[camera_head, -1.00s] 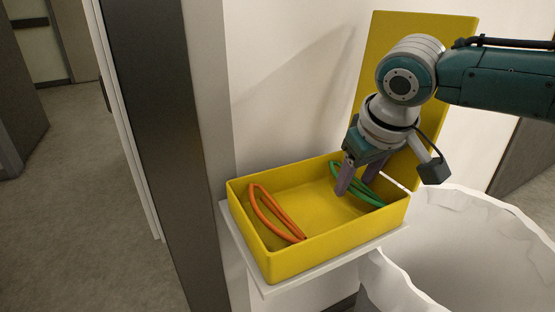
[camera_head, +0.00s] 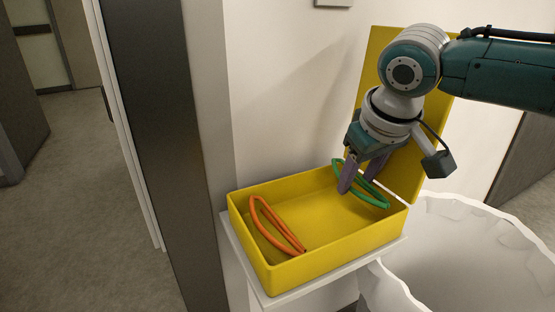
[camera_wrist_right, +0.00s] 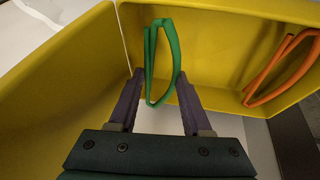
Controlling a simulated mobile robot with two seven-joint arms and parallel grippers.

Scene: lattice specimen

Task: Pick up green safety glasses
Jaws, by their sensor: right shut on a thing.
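The green safety glasses (camera_head: 375,196) are at the right end of an open yellow box (camera_head: 335,256). They are a thin green loop, and one end now shows above the box's back rim. My right gripper (camera_head: 360,185) points down over that end and is shut on the glasses, its purple fingers on either side of them. The right wrist view shows the glasses (camera_wrist_right: 167,60) between the two fingers (camera_wrist_right: 160,95). The fingers cover part of them in the head view. My left gripper is not in view.
Orange glasses (camera_head: 270,226) lean in the left part of the box. The yellow lid (camera_head: 408,175) stands open behind. The box sits on a small white shelf (camera_head: 335,275). A bin with a white liner (camera_head: 460,250) stands at the right, close to the shelf.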

